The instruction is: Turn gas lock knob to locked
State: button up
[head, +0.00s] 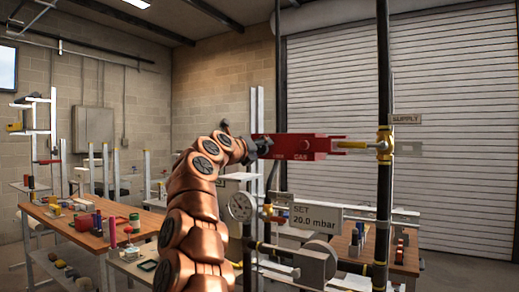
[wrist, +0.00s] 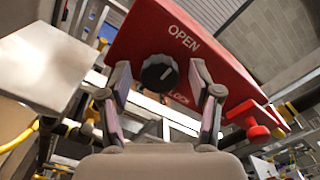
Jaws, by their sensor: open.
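The gas lock is a red box (wrist: 215,65) with the white words OPEN and LOCK on its face. A round black knob (wrist: 159,73) with a small white mark sits on that face. My gripper (wrist: 160,88) is open, with one finger to each side of the knob; I cannot tell whether they touch it. The right finger stands close to the LOCK word. In the head view the red box (head: 305,147) is in front of the shutter. My gripper (head: 259,145) is at its left end, and the knob is hidden there.
A yellow valve (head: 384,144) on a dark vertical pipe (head: 384,60) stands right of the box. Below are a pressure gauge (head: 241,206) and a "SET 20.0 mbar" sign (head: 315,217). A cluttered wooden bench (head: 75,232) is at the left.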

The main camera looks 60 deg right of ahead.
jog(key=shift+c, duration=0.4)
jog(key=c, duration=1.1)
jog(key=shift+o, duration=0.2)
jog(key=m+p, duration=0.1)
jog(key=m, duration=0.2)
jog(key=shift+m, duration=0.4)
jog(key=m+p, duration=0.1)
jog(key=m, duration=0.4)
jog(key=shift+p, duration=0.4)
jog(key=m, duration=0.5)
jog(key=shift+s+p, duration=0.1)
jog(key=shift+p, duration=0.3)
jog(key=shift+m, duration=1.9)
